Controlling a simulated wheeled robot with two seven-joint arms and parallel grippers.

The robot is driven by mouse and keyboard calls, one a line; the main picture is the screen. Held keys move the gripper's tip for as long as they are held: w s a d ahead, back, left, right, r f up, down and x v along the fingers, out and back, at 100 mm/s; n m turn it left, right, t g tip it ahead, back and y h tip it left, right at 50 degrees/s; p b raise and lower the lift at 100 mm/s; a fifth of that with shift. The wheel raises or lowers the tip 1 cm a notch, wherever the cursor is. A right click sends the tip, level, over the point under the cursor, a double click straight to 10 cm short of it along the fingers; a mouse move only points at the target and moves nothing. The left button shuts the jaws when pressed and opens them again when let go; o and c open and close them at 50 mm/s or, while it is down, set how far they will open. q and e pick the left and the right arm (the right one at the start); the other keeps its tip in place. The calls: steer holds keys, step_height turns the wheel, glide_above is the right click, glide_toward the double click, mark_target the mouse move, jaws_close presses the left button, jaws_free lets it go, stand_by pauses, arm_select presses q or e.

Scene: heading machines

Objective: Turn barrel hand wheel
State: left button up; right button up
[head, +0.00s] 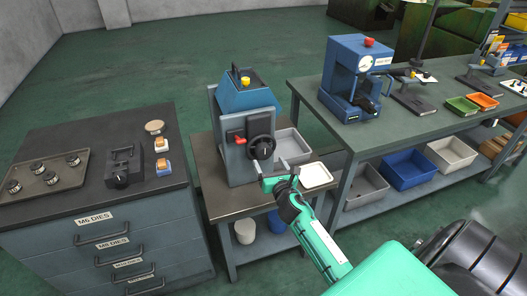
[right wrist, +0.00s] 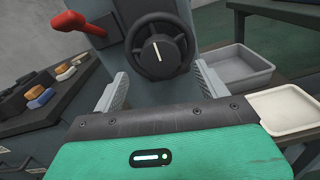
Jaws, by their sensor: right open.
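The black hand wheel (head: 262,147) is on the front of a grey and blue barrel machine (head: 245,110) standing on a small table. In the right wrist view the wheel (right wrist: 160,47) is straight ahead, with a white line on its dark hub. My right gripper (head: 276,172) is open just in front of and below the wheel. Its two grey fingers (right wrist: 157,92) stand apart on either side below the wheel, with nothing between them. I cannot see clear contact with the rim. My left gripper is not in view.
A red lever (right wrist: 82,23) sticks out left of the wheel. A grey bin (head: 291,147) and a white tray (head: 316,176) sit to the right on the small table. A die cabinet (head: 100,222) stands left, and a long workbench (head: 350,130) with a blue press (head: 350,70) stands right.

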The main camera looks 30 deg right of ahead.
mark_target(265, 155)
steer(key=x, duration=0.7)
steer(key=shift+p, duration=0.4)
steer(key=shift+s, duration=0.1)
steer(key=c, duration=1)
